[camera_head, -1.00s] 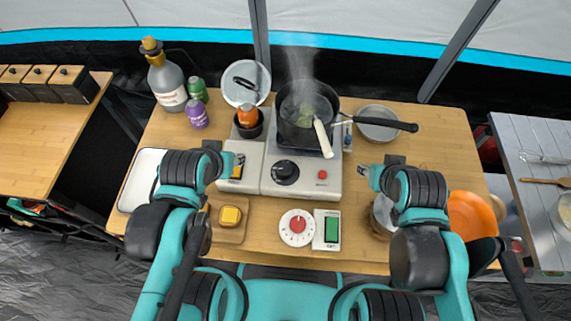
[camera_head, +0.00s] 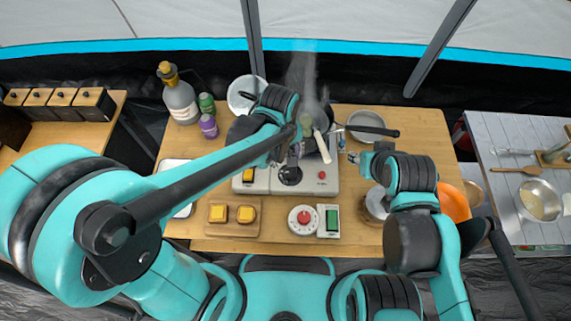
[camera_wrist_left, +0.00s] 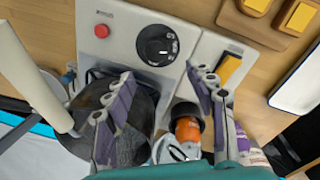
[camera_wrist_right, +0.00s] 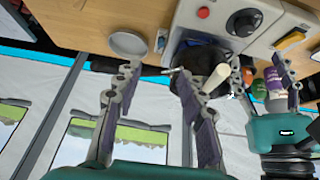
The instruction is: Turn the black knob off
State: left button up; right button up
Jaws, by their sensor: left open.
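The black knob (camera_wrist_left: 158,46) sits on the front of the white stove (camera_wrist_left: 120,27). It also shows in the head view (camera_head: 290,175) and the right wrist view (camera_wrist_right: 243,22). My left gripper (camera_wrist_left: 160,90) is open and empty above the stove, with the knob beyond and between its fingertips in the left wrist view. No contact with the knob shows. My right gripper (camera_wrist_right: 155,78) has its fingers spread, with nothing between them. It is to the right of the stove (camera_head: 362,160).
A dark steaming pan (camera_wrist_left: 125,130) with a pale handle stands on the stove behind the knob. A red button (camera_head: 322,175) and a yellow switch (camera_head: 248,175) flank the knob. A timer (camera_head: 302,218) and cutting board (camera_head: 232,228) lie in front.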

aim_at(290, 171)
pick_arm(q)
jog(key=shift+s+d, duration=0.1)
jog(key=shift+d, duration=0.3)
jog(key=shift+s+d+f, duration=0.1)
jog(key=shift+f, duration=0.25)
notch_tip(290, 171, down, 8)
jog(key=b, duration=0.2)
jog(key=shift+d+r+b, duration=0.15)
jog(key=shift+r+b, duration=0.05)
jog(key=shift+b, duration=0.15)
jog(key=c, duration=1.1)
